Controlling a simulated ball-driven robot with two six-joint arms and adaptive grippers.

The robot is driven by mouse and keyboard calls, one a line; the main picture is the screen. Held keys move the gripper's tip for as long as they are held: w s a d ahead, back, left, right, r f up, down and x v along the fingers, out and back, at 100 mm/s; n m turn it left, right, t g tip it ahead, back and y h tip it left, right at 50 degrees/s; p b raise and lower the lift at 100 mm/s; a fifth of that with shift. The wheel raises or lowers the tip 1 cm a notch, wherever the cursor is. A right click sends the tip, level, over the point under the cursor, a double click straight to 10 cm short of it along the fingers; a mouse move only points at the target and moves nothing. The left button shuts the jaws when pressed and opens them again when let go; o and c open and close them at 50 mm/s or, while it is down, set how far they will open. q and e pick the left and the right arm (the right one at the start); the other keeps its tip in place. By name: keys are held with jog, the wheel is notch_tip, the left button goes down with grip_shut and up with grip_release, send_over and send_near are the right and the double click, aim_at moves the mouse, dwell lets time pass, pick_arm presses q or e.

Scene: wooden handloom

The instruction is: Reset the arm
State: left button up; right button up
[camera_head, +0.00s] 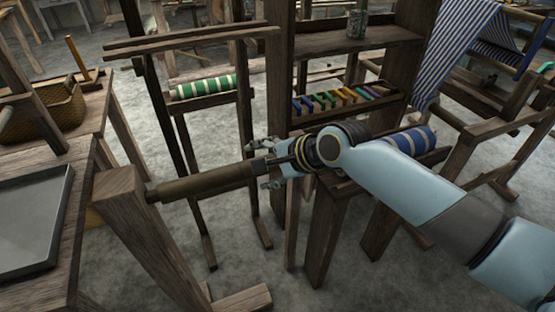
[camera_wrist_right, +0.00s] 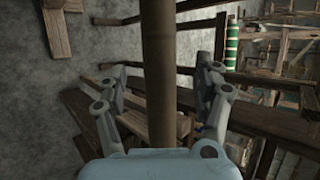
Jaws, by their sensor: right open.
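My right arm comes in from the right in the head view, and its gripper (camera_head: 268,165) is at the right end of a brown wooden rod (camera_head: 205,183). The rod runs left to an upright wooden post (camera_head: 122,210). In the right wrist view my right gripper (camera_wrist_right: 158,72) is open, with one finger on each side of the rod (camera_wrist_right: 158,40). Gaps show between the rod and both fingers, so it is not clamped. My left gripper is not in view.
A loom frame with a green-and-white striped roll (camera_head: 203,87) stands behind. A shelf holds colored blocks (camera_head: 345,100) and a tin (camera_head: 357,24). A blue-and-white roll (camera_head: 412,141) is behind my arm. A grey tray (camera_head: 30,220) and a basket (camera_head: 55,108) are left.

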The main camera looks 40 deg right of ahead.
jog(key=v, duration=0.6)
